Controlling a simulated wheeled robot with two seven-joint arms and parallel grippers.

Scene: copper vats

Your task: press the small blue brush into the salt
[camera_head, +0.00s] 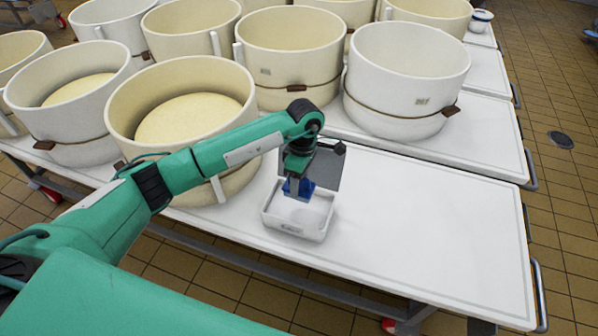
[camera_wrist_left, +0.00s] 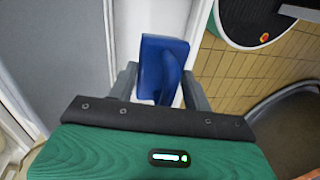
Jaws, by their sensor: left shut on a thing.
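The small blue brush (camera_head: 298,188) is held by my left gripper (camera_head: 298,178), which points down from above. In the left wrist view the blue brush (camera_wrist_left: 162,68) sits between the two fingers of my left gripper (camera_wrist_left: 160,85). My right gripper is not in view.
Large round cream moulds (camera_head: 182,105) with brown straps stand behind and to the left on the white tables. A white one (camera_head: 408,75) stands at the back right. The white table (camera_head: 430,230) right of the tub is clear. A small bowl (camera_head: 481,20) stands far back right.

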